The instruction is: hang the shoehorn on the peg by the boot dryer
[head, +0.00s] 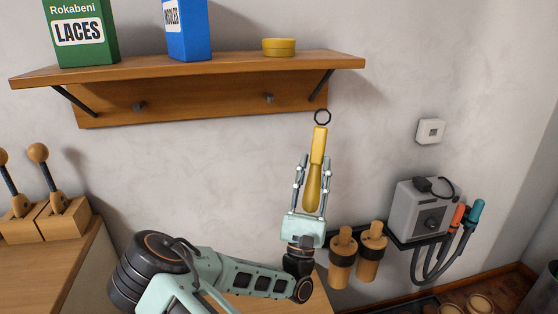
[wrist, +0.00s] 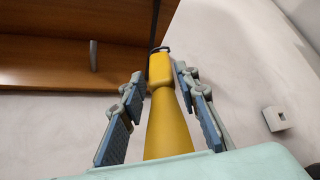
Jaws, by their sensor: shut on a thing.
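The yellow shoehorn (head: 313,185) stands upright in my gripper (head: 316,165), with a dark ring at its top end. Both fingers flank the shoehorn. In the wrist view the shoehorn (wrist: 168,125) runs up between the fingers (wrist: 160,95), and part of its ring shows at the far end. The right peg (head: 268,98) on the shelf's back board, the one nearer the boot dryer, is bare. It is left of the ring and a little higher. The grey boot dryer (head: 420,208) with hoses is on the right, below the switch.
The wooden shelf (head: 200,70) carries a green laces box (head: 80,35), a blue box (head: 188,30) and a yellow tin (head: 279,47). Its right bracket (head: 321,86) is just above the ring. A left peg (head: 139,106) is bare. Wooden shoe trees (head: 342,258) hang below right.

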